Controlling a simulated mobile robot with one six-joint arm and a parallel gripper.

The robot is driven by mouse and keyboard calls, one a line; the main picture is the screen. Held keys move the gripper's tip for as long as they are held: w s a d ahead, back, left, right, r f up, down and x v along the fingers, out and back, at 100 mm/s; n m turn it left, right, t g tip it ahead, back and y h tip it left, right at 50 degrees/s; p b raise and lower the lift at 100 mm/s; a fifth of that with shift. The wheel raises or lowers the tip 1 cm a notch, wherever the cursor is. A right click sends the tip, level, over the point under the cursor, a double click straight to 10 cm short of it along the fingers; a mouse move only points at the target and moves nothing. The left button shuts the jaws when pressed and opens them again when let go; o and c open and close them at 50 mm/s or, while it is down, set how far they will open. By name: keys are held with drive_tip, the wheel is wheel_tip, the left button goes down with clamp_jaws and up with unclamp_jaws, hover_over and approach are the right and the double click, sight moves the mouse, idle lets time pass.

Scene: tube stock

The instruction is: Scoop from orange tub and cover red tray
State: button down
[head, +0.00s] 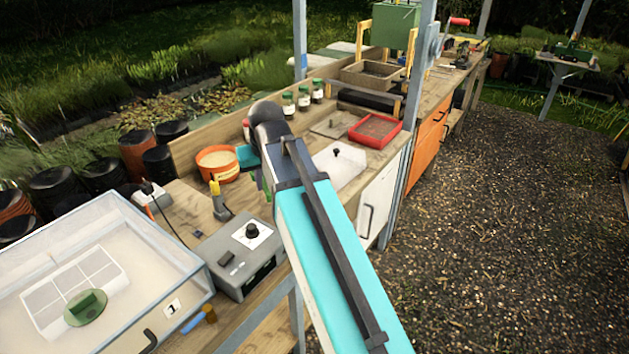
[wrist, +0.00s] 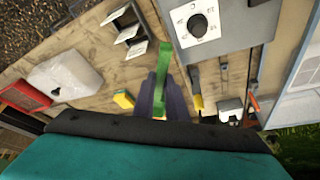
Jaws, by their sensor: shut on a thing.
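The orange tub (head: 218,174) stands on the wooden bench in the head view, left of my arm, with pale tan material inside. The red tray (head: 400,127) lies farther back to the right, holding a brownish fill; part of it shows at the left edge of the wrist view (wrist: 22,94). My gripper (wrist: 160,98) has dark purple fingers shut on a green scoop-like tool (wrist: 164,72), whose far end is not clear. My arm mostly hides the gripper in the head view. The tub is not seen in the wrist view.
A grey box with a dial (head: 240,257), a yellow-handled tool (head: 217,193) and a clear-lidded case (head: 150,250) stand on the near bench. A white block (head: 340,166) lies between my arm and the red tray. Several jars (head: 304,98) line the back.

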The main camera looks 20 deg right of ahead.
drive_tip(key=shift+s+f, duration=0.1)
idle(0.3)
drive_tip(key=s+f, duration=0.1)
drive_tip(key=f, duration=0.1)
drive_tip(key=s+f, duration=0.4)
drive_tip(key=shift+a+f, duration=0.2)
drive_tip(key=shift+a, duration=0.15)
drive_tip(key=shift+d, duration=0.1)
